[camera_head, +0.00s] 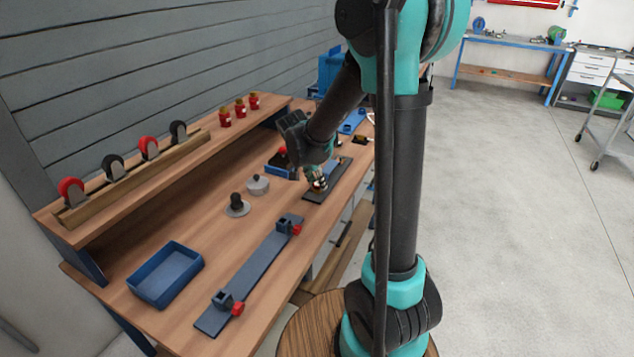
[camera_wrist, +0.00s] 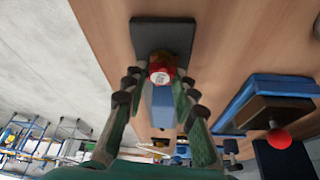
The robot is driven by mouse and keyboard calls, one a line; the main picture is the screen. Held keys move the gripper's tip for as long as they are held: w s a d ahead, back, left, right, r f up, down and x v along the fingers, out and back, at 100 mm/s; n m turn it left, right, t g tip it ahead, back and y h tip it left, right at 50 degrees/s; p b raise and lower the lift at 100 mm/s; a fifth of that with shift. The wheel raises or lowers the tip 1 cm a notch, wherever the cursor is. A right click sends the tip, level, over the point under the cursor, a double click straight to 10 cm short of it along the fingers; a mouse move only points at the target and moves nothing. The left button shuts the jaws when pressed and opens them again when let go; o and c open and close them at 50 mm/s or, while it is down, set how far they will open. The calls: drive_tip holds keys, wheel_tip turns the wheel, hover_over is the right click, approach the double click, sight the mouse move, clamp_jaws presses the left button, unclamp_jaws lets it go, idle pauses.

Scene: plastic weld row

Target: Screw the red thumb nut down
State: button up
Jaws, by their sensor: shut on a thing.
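The red thumb nut (camera_wrist: 163,61) shows in the wrist view between my two fingertips, above a dark base plate (camera_wrist: 164,35) on the bench. A pale round end faces the camera from the middle of the red. My gripper (camera_wrist: 158,80) is shut on the nut, one finger on each side. In the head view my gripper (camera_head: 317,183) points down at the dark plate (camera_head: 313,196), and the nut is mostly hidden by the fingers. How far down the nut sits cannot be told.
A long dark fixture (camera_head: 255,268) with red knobs lies nearer on the bench. A blue tray (camera_head: 166,274) stands front left. Two grey round pieces stand left of my gripper. A shelf (camera_head: 180,150) with red and black items runs along the wall.

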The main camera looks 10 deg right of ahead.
sight(317, 185)
drive_tip(key=m+g, duration=0.1)
drive_tip(key=m, duration=0.1)
drive_tip(key=m+h, duration=0.1)
drive_tip(key=m, duration=0.2)
drive_tip(key=shift+w+m+g, duration=0.15)
drive_tip(key=shift+m+g, duration=0.15)
drive_tip(key=shift+g, duration=0.1)
clamp_jaws()
drive_tip(key=m+g, duration=0.2)
drive_tip(key=m, duration=0.3)
drive_tip(key=o, duration=1.2)
unclamp_jaws()
drive_tip(key=shift+c, duration=0.2)
drive_tip(key=o, duration=0.4)
drive_tip(key=shift+r, duration=0.1)
drive_tip(key=shift+r, duration=3.4)
